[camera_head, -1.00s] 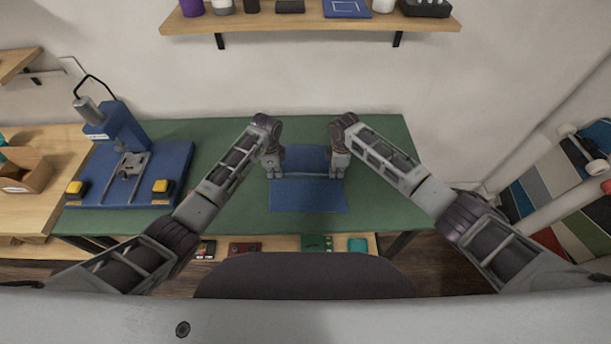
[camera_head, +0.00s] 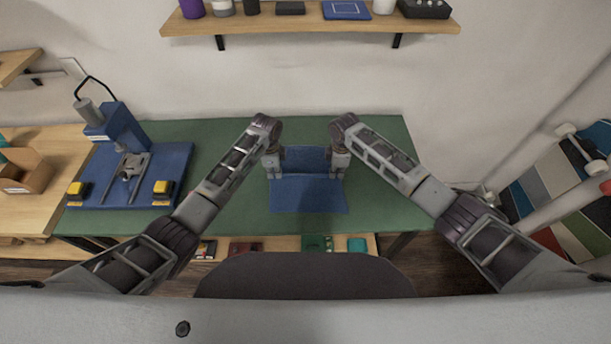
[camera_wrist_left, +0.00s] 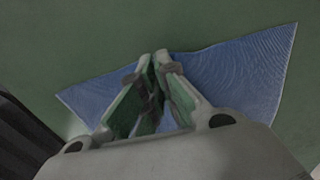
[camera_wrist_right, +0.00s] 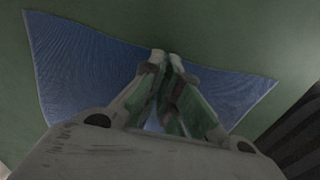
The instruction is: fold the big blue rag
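The big blue rag (camera_head: 308,196) lies on the green work surface in the middle of the head view. A crease or raised band runs across it between my grippers, and its far part (camera_head: 306,156) looks darker. My left gripper (camera_head: 274,176) is at the rag's left side, and my right gripper (camera_head: 338,176) is at its right side. In the left wrist view the fingertips (camera_wrist_left: 158,54) are nearly together, with the rag (camera_wrist_left: 235,75) drawn in to them. The right wrist view shows the same at the fingertips (camera_wrist_right: 166,55), with the rag (camera_wrist_right: 85,70) on both sides.
A blue press (camera_head: 125,165) with yellow buttons stands at the left. The green table (camera_head: 230,212) is clear around the rag. A wooden shelf (camera_head: 310,22) with several items hangs above. A rack of coloured panels (camera_head: 560,190) is at the right.

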